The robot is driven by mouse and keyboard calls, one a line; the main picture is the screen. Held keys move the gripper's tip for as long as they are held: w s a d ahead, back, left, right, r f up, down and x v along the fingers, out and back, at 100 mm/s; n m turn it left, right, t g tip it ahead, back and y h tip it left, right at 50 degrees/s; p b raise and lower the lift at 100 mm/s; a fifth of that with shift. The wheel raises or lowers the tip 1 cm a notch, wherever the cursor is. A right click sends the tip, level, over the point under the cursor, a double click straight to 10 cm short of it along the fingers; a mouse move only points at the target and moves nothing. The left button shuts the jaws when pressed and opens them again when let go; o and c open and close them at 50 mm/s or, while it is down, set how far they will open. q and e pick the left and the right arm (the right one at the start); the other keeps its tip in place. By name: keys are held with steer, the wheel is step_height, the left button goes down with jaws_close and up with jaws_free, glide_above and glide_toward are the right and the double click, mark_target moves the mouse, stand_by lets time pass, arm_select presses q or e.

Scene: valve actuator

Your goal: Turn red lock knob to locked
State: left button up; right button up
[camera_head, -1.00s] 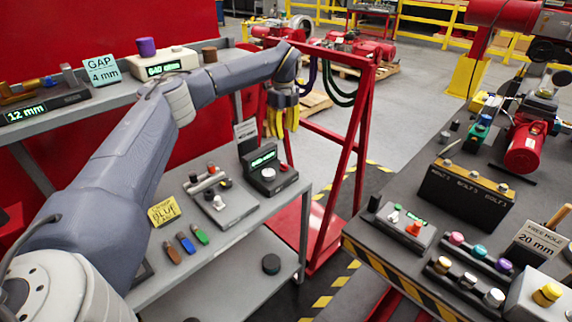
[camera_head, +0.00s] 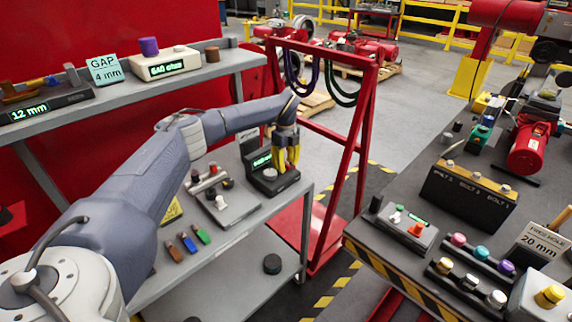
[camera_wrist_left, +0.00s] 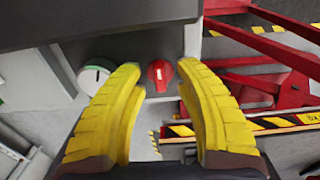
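The red lock knob (camera_wrist_left: 160,75) shows in the left wrist view, with a pale mark on its face, on a dark box. In the head view my left gripper (camera_head: 287,162) hides most or all of it. The gripper's yellow fingers (camera_wrist_left: 158,68) are spread apart and empty. The knob appears in the gap between their tips; I cannot tell whether they touch it. The dark control box (camera_head: 252,182) has a lit display and a white knob (camera_head: 269,174), also left of the fingers in the left wrist view (camera_wrist_left: 95,78). My right gripper is not in view.
The box stands near the right end of the grey bench, beside a red frame (camera_head: 351,165) with hanging cables. A grey panel with small knobs (camera_head: 222,203) lies to its left. A second bench with several devices (camera_head: 468,188) stands at the right.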

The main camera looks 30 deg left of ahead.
arm_select(q)
steer(key=shift+f, duration=0.1)
stand_by(0.3)
jaws_close()
